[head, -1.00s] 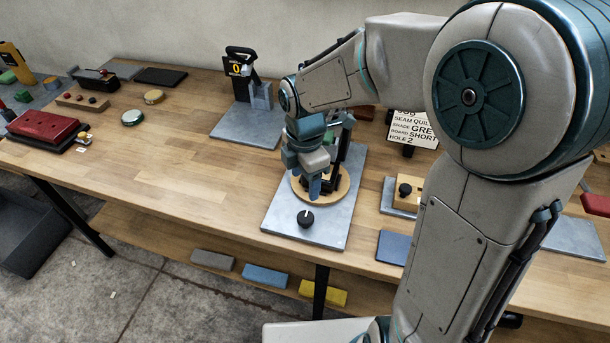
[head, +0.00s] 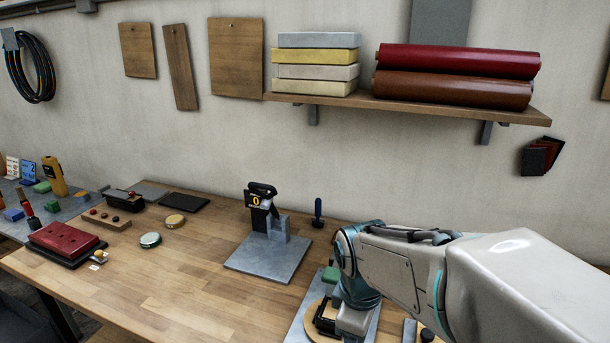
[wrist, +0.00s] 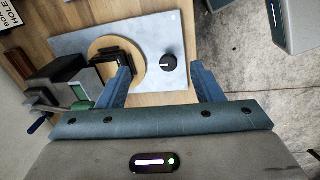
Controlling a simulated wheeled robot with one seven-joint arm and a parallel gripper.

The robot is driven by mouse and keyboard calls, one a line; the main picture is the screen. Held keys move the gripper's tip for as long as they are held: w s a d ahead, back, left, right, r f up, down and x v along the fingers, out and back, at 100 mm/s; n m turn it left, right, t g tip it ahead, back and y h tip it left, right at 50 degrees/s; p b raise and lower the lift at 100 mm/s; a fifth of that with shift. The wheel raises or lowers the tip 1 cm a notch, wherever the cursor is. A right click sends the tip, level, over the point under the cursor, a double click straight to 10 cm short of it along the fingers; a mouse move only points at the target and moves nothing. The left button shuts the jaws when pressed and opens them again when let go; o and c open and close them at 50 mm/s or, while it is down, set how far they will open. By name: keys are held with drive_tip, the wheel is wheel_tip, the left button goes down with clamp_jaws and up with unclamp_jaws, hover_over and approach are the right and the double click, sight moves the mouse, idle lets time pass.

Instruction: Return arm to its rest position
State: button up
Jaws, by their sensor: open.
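My arm (head: 400,270) reaches in from the lower right of the head view, with its wrist (head: 358,290) over a grey plate (head: 299,325) on the workbench. The fingers are not clear in that view. In the wrist view my gripper (wrist: 161,68) is open, its two blue fingers wide apart with nothing held between them. Beyond the fingers lie the grey plate (wrist: 180,30), a round wooden disc (wrist: 98,45) with a black clamp-like part on it, and a black knob (wrist: 168,63). The disc is partly hidden behind the left finger.
A black stand with a yellow "0" display (head: 258,200) rises from another grey plate (head: 265,262), left of my wrist. A red block (head: 62,238) sits farther left. A wall shelf (head: 420,106) holds foam slabs and rolls. Open wooden bench top (head: 180,280) lies between.

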drive_tip(key=s+d+r+m+t, duration=0.2)
drive_tip(key=s+d+m, duration=0.3)
drive_tip(key=s+m, duration=0.3)
drive_tip(key=m, duration=0.4)
drive_tip(key=shift+d+r+m+y, duration=0.25)
drive_tip(key=shift+r+m+y, duration=0.05)
drive_tip(key=shift+r+m, duration=0.1)
